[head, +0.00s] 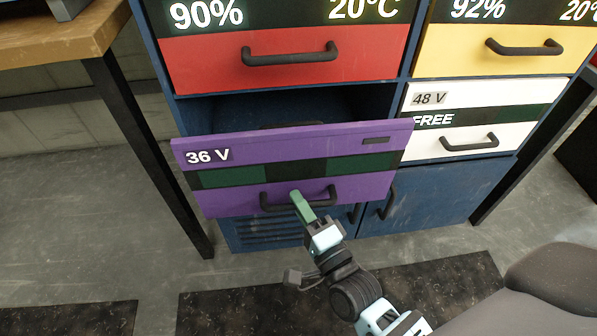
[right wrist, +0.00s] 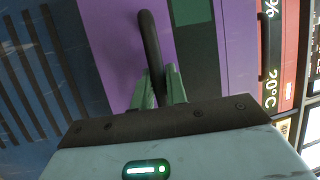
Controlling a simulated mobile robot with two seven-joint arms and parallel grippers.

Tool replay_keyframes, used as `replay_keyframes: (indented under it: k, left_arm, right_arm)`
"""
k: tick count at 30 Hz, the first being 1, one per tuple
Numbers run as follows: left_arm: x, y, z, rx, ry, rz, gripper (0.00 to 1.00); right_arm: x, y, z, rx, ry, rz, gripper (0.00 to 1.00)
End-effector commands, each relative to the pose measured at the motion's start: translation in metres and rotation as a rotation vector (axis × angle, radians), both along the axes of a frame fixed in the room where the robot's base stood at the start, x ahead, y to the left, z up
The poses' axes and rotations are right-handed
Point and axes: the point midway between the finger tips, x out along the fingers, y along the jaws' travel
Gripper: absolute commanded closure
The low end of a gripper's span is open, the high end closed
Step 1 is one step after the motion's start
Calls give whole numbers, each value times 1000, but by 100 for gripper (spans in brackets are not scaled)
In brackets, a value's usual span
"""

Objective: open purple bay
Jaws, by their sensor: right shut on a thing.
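The purple bay (head: 232,148) carries a "36 V" label and a dark green strip on its front. It is pulled out from the blue cabinet, and a dark gap shows above and behind its front panel. Its black bar handle (head: 270,201) also shows in the right wrist view (right wrist: 150,45). My right gripper (head: 298,197) is shut on this handle, and its greenish fingers also show around the bar in the right wrist view (right wrist: 160,85). The bay's inside is mostly hidden behind the front. My left gripper is not in view.
A red bay (head: 290,72) is above, with a yellow bay (head: 505,38) and a white "48 V" bay (head: 477,140) at the right. Blue lower doors (head: 430,195) are below. A wooden table (head: 60,38) stands at the left. Dark mats (head: 230,310) lie on the floor.

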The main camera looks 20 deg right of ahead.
Motion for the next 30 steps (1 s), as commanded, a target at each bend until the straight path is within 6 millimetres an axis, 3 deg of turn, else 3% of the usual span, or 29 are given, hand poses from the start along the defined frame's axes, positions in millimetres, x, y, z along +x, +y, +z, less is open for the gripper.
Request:
replay_keyframes:
  k: [6,12,18,29,30]
  left_arm:
    - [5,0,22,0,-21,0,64]
    - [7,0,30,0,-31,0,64]
    - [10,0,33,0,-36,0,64]
    - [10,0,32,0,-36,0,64]
    - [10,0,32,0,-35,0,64]
  right_arm:
    - [-45,13,2,1,1,2,100]
    - [-71,20,1,0,-1,2,100]
    - [-82,23,1,-1,-2,0,100]
    - [-83,24,0,-1,-1,1,100]
    - [-83,24,0,-1,-1,1,84]
